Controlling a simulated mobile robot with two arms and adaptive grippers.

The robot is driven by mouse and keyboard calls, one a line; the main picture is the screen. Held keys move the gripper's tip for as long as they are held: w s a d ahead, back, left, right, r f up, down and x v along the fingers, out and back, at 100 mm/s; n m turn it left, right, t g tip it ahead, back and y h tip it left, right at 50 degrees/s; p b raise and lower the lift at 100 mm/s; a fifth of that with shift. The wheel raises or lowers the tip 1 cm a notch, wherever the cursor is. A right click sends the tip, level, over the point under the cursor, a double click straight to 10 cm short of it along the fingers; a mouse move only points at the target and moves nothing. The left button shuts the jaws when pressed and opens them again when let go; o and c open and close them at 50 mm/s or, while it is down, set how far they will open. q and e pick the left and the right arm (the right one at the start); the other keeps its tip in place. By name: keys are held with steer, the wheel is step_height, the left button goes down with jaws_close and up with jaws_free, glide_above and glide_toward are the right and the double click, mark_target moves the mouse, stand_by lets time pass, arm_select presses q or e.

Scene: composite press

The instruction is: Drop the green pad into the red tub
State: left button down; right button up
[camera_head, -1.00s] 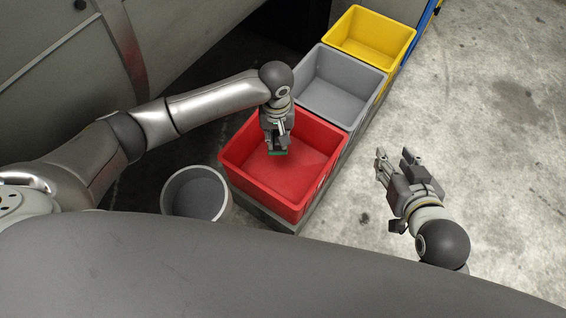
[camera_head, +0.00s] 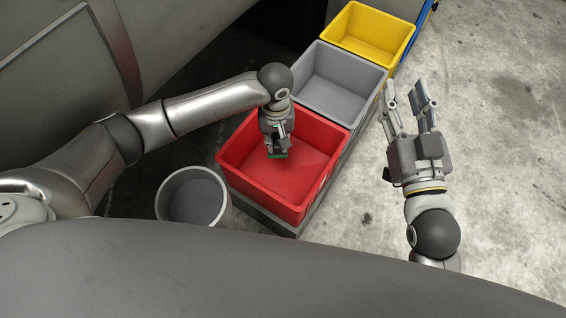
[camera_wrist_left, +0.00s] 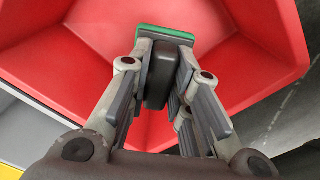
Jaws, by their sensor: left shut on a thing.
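The red tub (camera_head: 310,161) stands in the middle of the head view, open at the top. My left gripper (camera_head: 277,150) points down over the tub and is shut on the green pad (camera_head: 278,156). In the left wrist view the green pad (camera_wrist_left: 165,32) shows as a green edge at the fingertips, against the red inside of the tub (camera_wrist_left: 65,65). Most of the pad is hidden by the fingers. I cannot tell how high above the tub's floor it is. My right gripper (camera_head: 405,92) is open and empty above the floor, right of the tubs.
A grey tub (camera_head: 345,100) and a yellow tub (camera_head: 368,38) stand in a row behind the red one. A round grey bin (camera_head: 193,196) stands left of the red tub. The concrete floor (camera_head: 500,160) at the right is clear.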

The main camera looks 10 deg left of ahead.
stand_by(0.3)
arm_select(q)
steer(key=c, duration=1.3)
jaws_free()
steer(key=shift+o, duration=0.2)
step_height(320, 180, up, 12)
